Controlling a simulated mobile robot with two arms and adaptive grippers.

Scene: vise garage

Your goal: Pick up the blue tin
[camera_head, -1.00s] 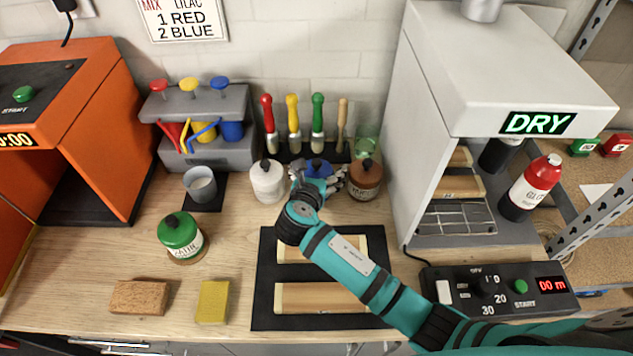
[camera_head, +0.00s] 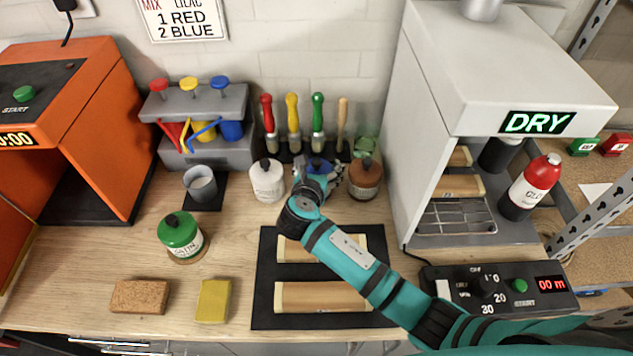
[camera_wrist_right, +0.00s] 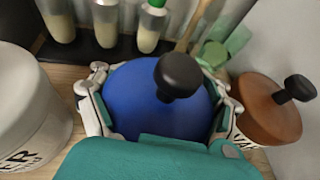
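The blue tin (camera_wrist_right: 135,95) has a domed blue lid with a black knob. It stands upright at the back of the bench, between a white tin (camera_head: 267,181) and a brown tin (camera_head: 365,180). In the head view my right arm partly covers the blue tin (camera_head: 318,166). My right gripper (camera_head: 322,178) is around it. In the right wrist view its fingers (camera_wrist_right: 160,100) lie along both sides of the lid, very close to it. Whether they press on the tin cannot be told. The tin's body is mostly hidden. My left gripper is not in view.
A rack of colored-handled tools (camera_head: 292,125) stands right behind the tins. A green tin (camera_head: 181,236) stands front left. A black mat (camera_head: 264,290) with wooden blocks lies in front. The grey-white DRY machine (camera_head: 400,120) stands to the right, the orange machine (camera_head: 100,130) to the left.

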